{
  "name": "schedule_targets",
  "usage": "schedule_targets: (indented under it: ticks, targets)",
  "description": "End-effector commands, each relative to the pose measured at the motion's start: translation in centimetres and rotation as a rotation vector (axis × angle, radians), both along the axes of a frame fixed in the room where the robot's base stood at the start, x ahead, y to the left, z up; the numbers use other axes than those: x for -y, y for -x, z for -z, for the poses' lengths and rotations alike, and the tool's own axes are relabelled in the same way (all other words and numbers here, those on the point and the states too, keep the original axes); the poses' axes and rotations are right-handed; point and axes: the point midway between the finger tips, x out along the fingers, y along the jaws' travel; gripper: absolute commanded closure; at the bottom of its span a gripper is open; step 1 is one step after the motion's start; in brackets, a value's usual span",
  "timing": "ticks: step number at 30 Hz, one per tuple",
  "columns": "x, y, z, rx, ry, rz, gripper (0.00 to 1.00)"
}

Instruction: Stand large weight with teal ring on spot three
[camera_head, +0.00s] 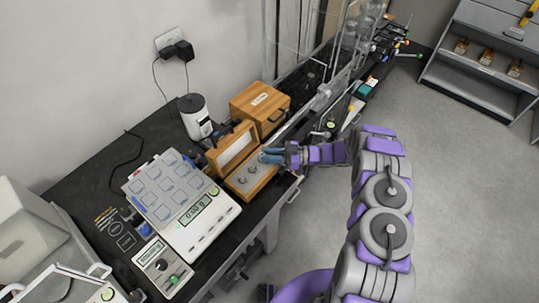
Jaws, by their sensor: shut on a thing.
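My gripper (270,155) is at the right part of an open wooden weight box (262,183), low over it. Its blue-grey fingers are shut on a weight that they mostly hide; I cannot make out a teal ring. Small metal weights (241,180) sit in the box to the left of my fingers. A pale grey board (165,187) with several outlined square spots lies left of the box, by a white balance (203,222). The numbers on the spots are too small to read, so I cannot tell which is spot three.
A closed wooden case (259,106) stands behind the open box. A white cylindrical device (194,116) stands by the wall. A small white display unit (163,266) lies at the front of the black table (88,180). Glass panels and bottles line the far table.

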Motion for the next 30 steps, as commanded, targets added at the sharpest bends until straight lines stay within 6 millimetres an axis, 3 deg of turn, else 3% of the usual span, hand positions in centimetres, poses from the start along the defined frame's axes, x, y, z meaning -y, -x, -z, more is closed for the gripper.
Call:
schedule_targets:
  ticks: [3,4,11,23,30]
  targets:
    - [0.0,0.0,0.4,0.000,0.000,0.000,1.00]
    - [0.0,0.0,0.3,0.000,0.000,0.000,0.73]
    - [0.0,0.0,0.3,0.000,0.000,0.000,0.51]
    - [0.0,0.0,0.3,0.000,0.000,0.000,0.49]
    - [4.6,-0.5,-0.2,0.001,-0.002,0.004,0.49]
